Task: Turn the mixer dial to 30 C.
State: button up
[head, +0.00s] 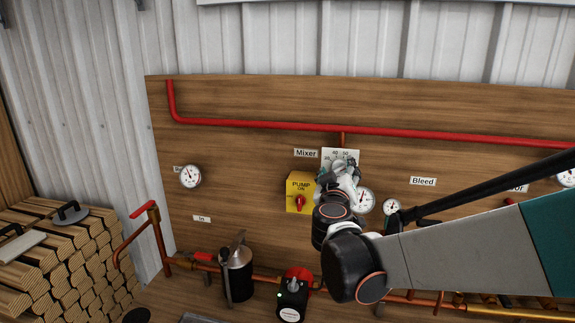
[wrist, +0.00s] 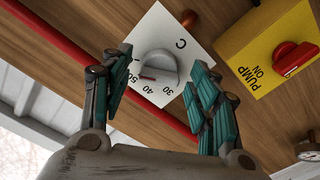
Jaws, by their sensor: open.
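The mixer dial (wrist: 160,66) is a grey round knob on a white scale plate (wrist: 190,22), marked 30, 40, 50 and C, in the wrist view. Its red mark lies on the side of the 40 and 50; the exact reading is hard to tell. My gripper (wrist: 158,60) is open, with one teal-padded finger on each side of the knob in the picture. I cannot tell whether either finger touches it. In the head view the plate (head: 351,153) shows under the red pipe, and my gripper (head: 338,172) hides the knob.
The yellow pump switch box (head: 294,188) with a red knob sits just left of the dial. A gauge (head: 364,200) is close below right. The red pipe (head: 245,125) runs above. Stacked firewood (head: 70,265) is at the left. A black pump (head: 291,302) is below.

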jog(key=c, duration=1.1)
jog(key=shift+o, duration=0.2)
